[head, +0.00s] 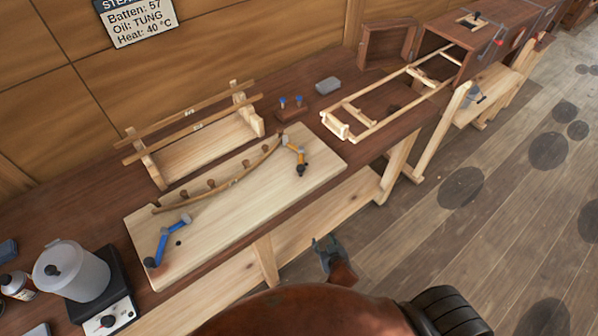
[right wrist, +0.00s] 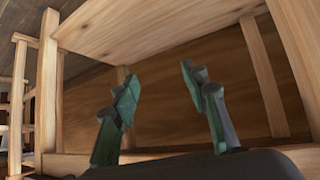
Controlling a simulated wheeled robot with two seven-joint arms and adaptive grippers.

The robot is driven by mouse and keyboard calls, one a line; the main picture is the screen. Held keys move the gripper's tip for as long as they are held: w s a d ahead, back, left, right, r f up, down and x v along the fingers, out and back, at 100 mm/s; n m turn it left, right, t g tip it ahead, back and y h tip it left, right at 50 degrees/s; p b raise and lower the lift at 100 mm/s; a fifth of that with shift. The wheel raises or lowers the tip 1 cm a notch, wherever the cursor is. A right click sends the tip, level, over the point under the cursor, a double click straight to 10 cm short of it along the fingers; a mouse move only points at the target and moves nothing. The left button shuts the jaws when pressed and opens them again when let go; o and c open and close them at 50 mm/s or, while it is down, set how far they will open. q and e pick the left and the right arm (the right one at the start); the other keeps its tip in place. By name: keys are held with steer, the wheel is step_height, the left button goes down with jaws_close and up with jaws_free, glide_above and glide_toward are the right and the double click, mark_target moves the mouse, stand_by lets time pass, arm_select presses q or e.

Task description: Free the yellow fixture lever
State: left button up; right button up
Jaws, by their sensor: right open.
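The yellow fixture lever (head: 294,152) is at the right end of the pale fixture board (head: 225,220), near the end of a curved batten (head: 225,186). It has a dark knob at its near end. A blue lever (head: 166,242) is at the board's left end. My right gripper (head: 325,243) is in front of the bench, low beside its front edge, clear of the yellow lever. In the right wrist view its two green fingers (right wrist: 160,85) are spread with nothing between them. My left gripper is not in view.
A wooden rack (head: 195,147) holding straight battens stands behind the board. A slatted frame (head: 390,95) leads to a wooden box at the right. A hot plate with a pot (head: 72,270) is at the left. Bench legs and shelf (right wrist: 150,25) surround the right wrist view.

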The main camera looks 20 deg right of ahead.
mark_target(302, 173)
steer(key=w+d+r+m+t+h+b, duration=0.1)
steer(key=w+d+r+m+t, duration=0.1)
steer(key=r, duration=0.9)
steer(key=w+d+r+m+t+h+b, duration=0.1)
steer(key=d+r+t+h, duration=0.1)
steer(key=r, duration=0.9)
steer(key=w+a+r+t, duration=0.1)
steer(key=a+r, duration=0.1)
steer(key=r, duration=0.1)
steer(key=w+a+r+t+y, duration=0.1)
steer(key=w+a+r, duration=0.1)
steer(key=a+r, duration=0.1)
steer(key=w+a+r+t+y, duration=0.1)
steer(key=a+r+t, duration=0.1)
steer(key=r, duration=0.1)
steer(key=shift+w+a+r, duration=0.1)
steer(key=shift+w+a, duration=0.25)
steer(key=shift+w, duration=0.05)
steer(key=shift+w+a+r, duration=0.15)
steer(key=shift+w+a, duration=0.05)
steer(key=shift+a, duration=0.05)
steer(key=w, duration=0.2)
steer(key=w+d, duration=0.1)
steer(key=w, duration=0.4)
steer(key=shift+w+d, duration=0.15)
steer(key=shift+w, duration=0.05)
steer(key=shift+c, duration=0.2)
jaws_close()
